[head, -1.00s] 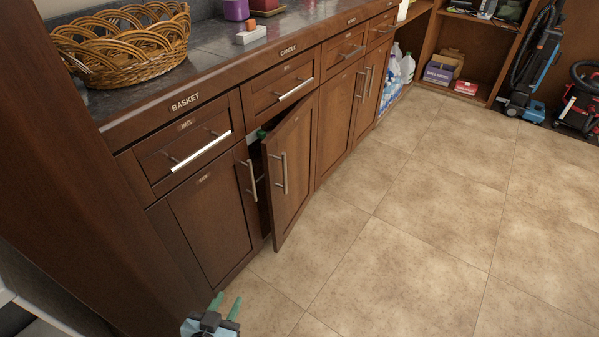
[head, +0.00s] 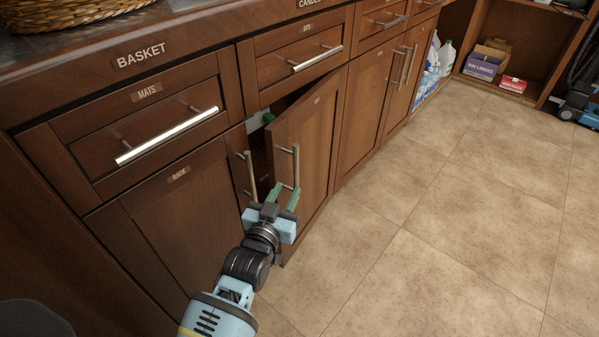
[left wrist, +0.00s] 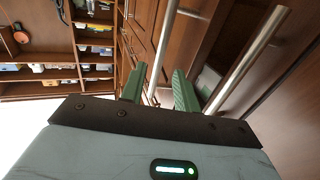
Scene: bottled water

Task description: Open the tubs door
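The wooden cabinet door (head: 312,150), whose small label I cannot read, stands ajar beside the RACK door. Its upright metal bar handle (head: 296,165) is near its left edge. My left gripper (head: 282,196) is at the lower end of this handle, its two green fingers apart. In the left wrist view the handle (left wrist: 163,45) runs between the fingers (left wrist: 160,88), with space on both sides; I cannot tell whether it touches either. Behind the door a dark gap shows part of a green item (head: 268,118). My right gripper is not in view.
The closed RACK door (head: 180,220) and its handle (head: 247,175) are just left of the gripper. Closed drawers (head: 155,125) with bar handles sit above. The tiled floor (head: 430,230) to the right is clear. A basket (head: 60,12) stands on the counter.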

